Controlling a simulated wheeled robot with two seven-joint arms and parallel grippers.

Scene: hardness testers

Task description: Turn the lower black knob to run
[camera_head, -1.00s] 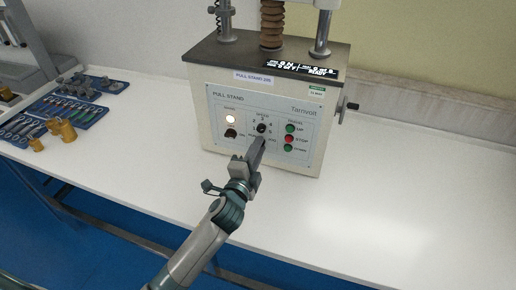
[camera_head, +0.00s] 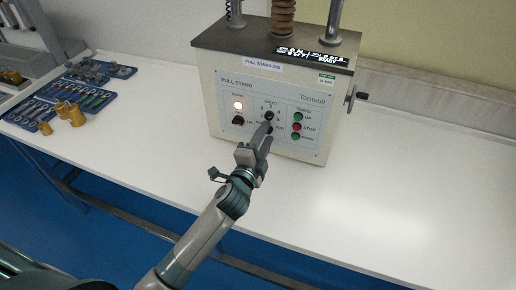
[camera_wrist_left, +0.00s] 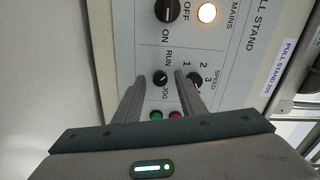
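The lower black knob (camera_wrist_left: 160,78), between the words RUN and JOG, is on the front panel of the pull stand (camera_head: 207,90). In the wrist view my left gripper (camera_wrist_left: 159,77) is open, with one finger on each side of this knob and a visible gap on both sides. The knob's pointer is too small to read surely. In the head view my left gripper (camera_head: 267,126) reaches the panel just below the speed knob (camera_head: 269,115) and mostly hides the lower knob. My right gripper is not in view.
The speed knob (camera_wrist_left: 195,78) is close outside the right finger in the wrist view. The mains knob (camera_head: 238,121) sits under a lit lamp (camera_head: 238,105). Green and red travel buttons (camera_head: 297,127) are to the right. The white bench (camera_head: 390,190) is clear at right.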

